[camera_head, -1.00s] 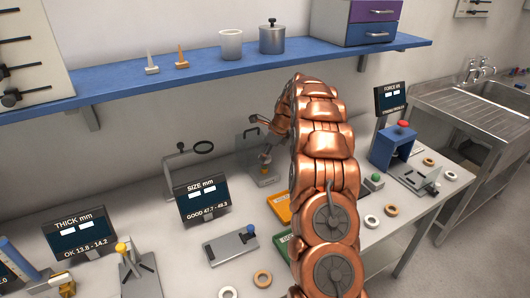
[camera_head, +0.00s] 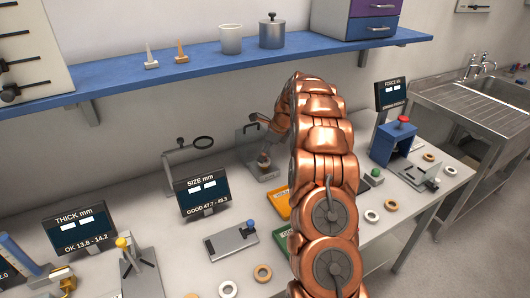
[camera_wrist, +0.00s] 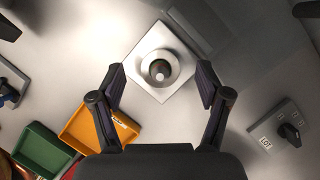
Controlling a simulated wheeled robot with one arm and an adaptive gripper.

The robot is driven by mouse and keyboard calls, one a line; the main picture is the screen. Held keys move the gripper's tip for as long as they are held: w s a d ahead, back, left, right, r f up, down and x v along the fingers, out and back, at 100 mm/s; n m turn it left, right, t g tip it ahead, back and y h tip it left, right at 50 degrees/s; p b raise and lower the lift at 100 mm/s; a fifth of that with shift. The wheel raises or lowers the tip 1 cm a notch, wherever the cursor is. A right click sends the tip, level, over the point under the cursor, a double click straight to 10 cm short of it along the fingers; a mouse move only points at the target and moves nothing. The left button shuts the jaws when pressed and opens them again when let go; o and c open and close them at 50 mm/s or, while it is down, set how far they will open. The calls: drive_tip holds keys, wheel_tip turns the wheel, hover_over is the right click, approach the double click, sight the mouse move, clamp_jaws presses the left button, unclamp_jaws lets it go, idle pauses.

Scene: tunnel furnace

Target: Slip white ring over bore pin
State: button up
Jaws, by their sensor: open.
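In the wrist view, a pale ring (camera_wrist: 174,63) sits around the round-topped bore pin (camera_wrist: 159,71) on a square light plate (camera_wrist: 148,45). A dark greenish gap shows between ring and pin. How far down the ring sits cannot be told from above. My gripper (camera_wrist: 160,88) is open, with its two fingers apart on either side of the plate's lower half, and nothing is held between the tips. In the head view the pin stand (camera_head: 268,174) is small at the back of the bench, partly hidden by my arm.
Orange (camera_wrist: 82,130) and green (camera_wrist: 42,149) trays lie to the lower left in the wrist view. A dark-knobbed block (camera_wrist: 283,122) stands right. In the head view, loose white (camera_head: 228,289) and tan (camera_head: 263,273) rings lie at the front. The SIZE display (camera_head: 203,192) stands left.

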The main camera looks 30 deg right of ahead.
drive_tip(key=shift+r, duration=0.1)
drive_tip(key=v, duration=1.1)
drive_tip(key=shift+r, duration=0.4)
drive_tip(key=s+a+r+n+g, duration=0.25)
drive_tip(key=s+a+n, duration=0.5)
drive_tip(key=a, duration=0.45)
drive_tip(key=s+a+r+n+g, duration=0.1)
drive_tip(key=s+a+r+n, duration=0.2)
drive_tip(key=s+a+n, duration=0.65)
drive_tip(key=s+a+f+n+h, duration=0.1)
drive_tip(key=s+a+f+n, duration=0.1)
drive_tip(key=s, duration=0.7)
drive_tip(key=s+a+f+n+g+h, duration=0.1)
drive_tip(key=s+a+n, duration=0.3)
drive_tip(key=s, duration=0.5)
drive_tip(key=s+a+f+n+g+h, duration=0.1)
drive_tip(key=s+a+f+n, duration=0.2)
drive_tip(key=s, duration=0.6)
drive_tip(key=shift+s+a+f+n, duration=0.2)
drive_tip(key=shift+a+n, duration=0.2)
drive_tip(key=shift+n, duration=0.6)
